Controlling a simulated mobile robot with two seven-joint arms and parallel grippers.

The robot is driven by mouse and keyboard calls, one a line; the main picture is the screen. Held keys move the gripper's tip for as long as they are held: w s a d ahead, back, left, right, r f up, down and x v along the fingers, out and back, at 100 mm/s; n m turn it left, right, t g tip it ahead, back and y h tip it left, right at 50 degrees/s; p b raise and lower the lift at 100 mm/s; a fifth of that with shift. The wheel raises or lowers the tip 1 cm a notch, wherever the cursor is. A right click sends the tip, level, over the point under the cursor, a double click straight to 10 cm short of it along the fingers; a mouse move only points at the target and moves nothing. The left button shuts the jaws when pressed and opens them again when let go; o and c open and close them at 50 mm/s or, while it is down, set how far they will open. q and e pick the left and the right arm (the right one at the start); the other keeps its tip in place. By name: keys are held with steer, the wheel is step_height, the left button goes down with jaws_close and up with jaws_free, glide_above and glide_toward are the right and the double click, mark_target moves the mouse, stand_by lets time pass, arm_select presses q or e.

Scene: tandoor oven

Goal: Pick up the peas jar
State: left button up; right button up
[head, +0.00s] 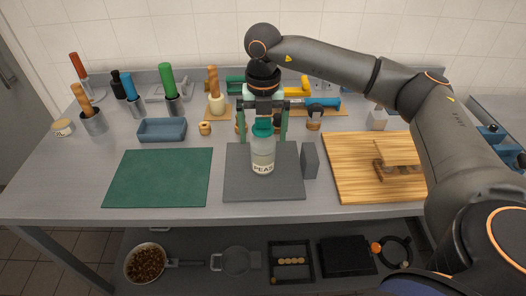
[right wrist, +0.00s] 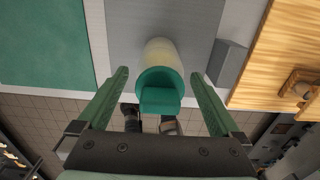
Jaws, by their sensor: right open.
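The peas jar (head: 262,158) stands upright on a dark grey mat (head: 235,188) in the middle of the table. It has a green lid, a pale body and a label reading PEAS. My right gripper (head: 264,138) is above the jar, pointing down, with its two green fingers spread apart. In the right wrist view the jar (right wrist: 158,58) appears between the open fingers of my right gripper (right wrist: 160,74), with a gap on each side. Its lid faces the camera. I cannot tell whether the fingertips reach below the lid. My left gripper is not in view.
A grey block (head: 309,160) stands close right of the jar. A wooden board (head: 350,180) is further right, a green mat (head: 158,178) to the left. A blue tray (head: 162,130) and several utensil holders stand behind. A lower shelf holds a pan (head: 146,262).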

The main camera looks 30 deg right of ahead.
jaws_close()
stand_by(0.8)
